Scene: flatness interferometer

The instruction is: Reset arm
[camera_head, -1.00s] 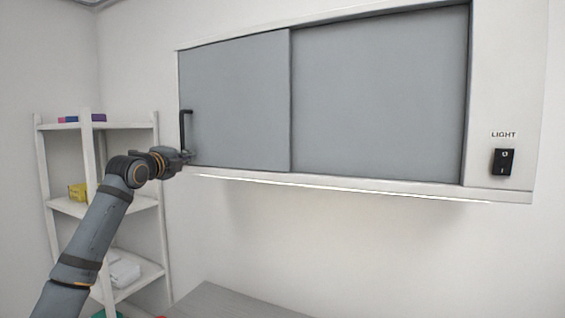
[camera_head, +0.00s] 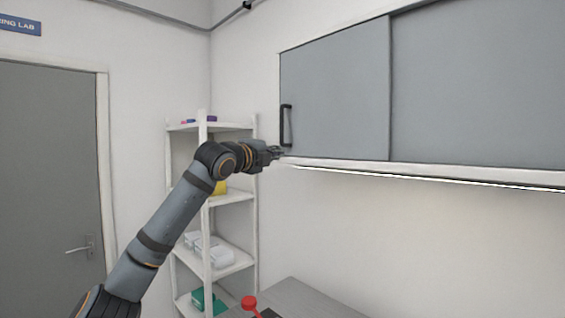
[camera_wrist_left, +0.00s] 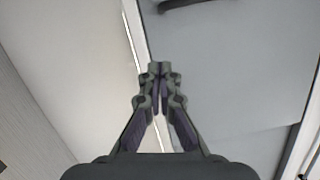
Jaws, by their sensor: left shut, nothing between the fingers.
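My left gripper (camera_head: 277,153) is shut and empty. In the head view it shows just below and left of the black handle (camera_head: 286,125) on the grey sliding door (camera_head: 335,95) of the wall cabinet. In the left wrist view the shut fingertips (camera_wrist_left: 160,70) are in the middle, in front of the cabinet's lit lower edge. Part of the handle (camera_wrist_left: 195,3) shows at the top there. The fingers do not grip the handle. My right gripper is in neither view.
A white shelf rack (camera_head: 240,197) with boxes stands behind my left arm. A grey door (camera_head: 50,170) is at the far left. A grey bench top (camera_head: 318,300) with a red-topped item (camera_head: 249,302) lies below. The space under the cabinet is clear.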

